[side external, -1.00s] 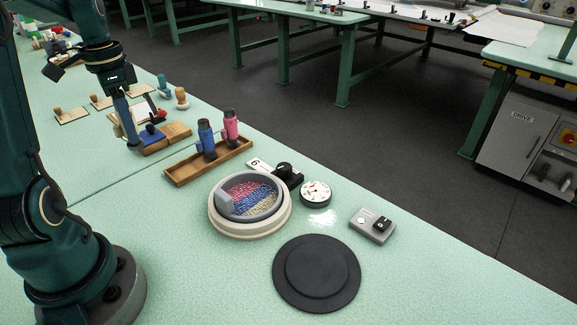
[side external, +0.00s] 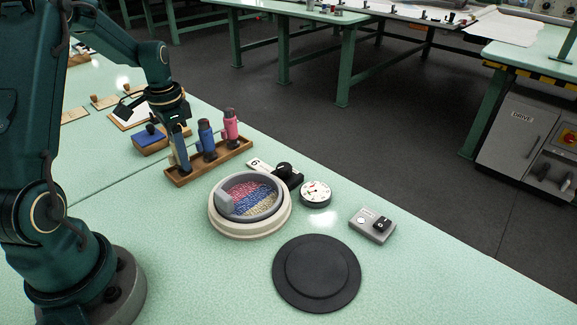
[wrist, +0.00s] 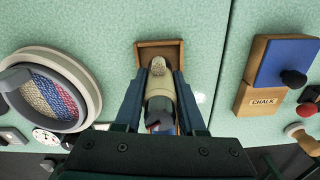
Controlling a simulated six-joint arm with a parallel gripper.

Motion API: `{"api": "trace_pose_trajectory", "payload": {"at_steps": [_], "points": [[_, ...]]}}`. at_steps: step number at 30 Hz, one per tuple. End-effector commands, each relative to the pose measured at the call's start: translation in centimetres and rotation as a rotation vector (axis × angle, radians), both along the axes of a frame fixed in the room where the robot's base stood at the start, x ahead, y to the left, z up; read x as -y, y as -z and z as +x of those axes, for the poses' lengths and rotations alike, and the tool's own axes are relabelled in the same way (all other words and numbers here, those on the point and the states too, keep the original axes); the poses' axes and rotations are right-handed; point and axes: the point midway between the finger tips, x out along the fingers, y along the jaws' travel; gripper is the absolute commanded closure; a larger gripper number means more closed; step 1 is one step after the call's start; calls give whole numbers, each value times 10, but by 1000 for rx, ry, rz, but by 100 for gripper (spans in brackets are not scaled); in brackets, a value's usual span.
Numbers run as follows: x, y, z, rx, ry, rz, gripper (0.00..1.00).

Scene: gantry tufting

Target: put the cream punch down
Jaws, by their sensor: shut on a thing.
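My gripper (side external: 183,167) is over the left end of the wooden tray (side external: 243,153), fingers pointing down. In the wrist view the gripper (wrist: 158,82) is shut on the cream punch (wrist: 159,88), a pale cylinder with a speckled end, held between both fingers. The tray's end (wrist: 140,56) surrounds that speckled end; I cannot tell whether the punch touches the tray floor. In the side view the finger mostly hides it. The blue punch (side external: 206,138) and the pink punch (side external: 231,126) stand upright in the tray, right of my gripper.
A round grey-and-cream bowl (side external: 222,225) with pink, blue and cream sections is in front of the tray. A chalk box with a blue pad (side external: 148,136) is to the left. A dial (side external: 316,193), a grey switch box (side external: 364,229) and a black disc (side external: 316,276) lie right.

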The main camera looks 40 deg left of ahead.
Motion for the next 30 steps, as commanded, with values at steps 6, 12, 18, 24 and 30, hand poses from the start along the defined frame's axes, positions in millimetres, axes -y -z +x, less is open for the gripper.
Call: {"api": "trace_pose_trajectory", "payload": {"at_steps": [6,12,18,24,30], "points": [[0,2,0,-1,0,-1,100],[0,3,0,0,0,0,31],[0,2,0,0,0,0,31],[-1,-13,1,5,0,3,31],[-1,-54,1,7,0,6,31]]}}
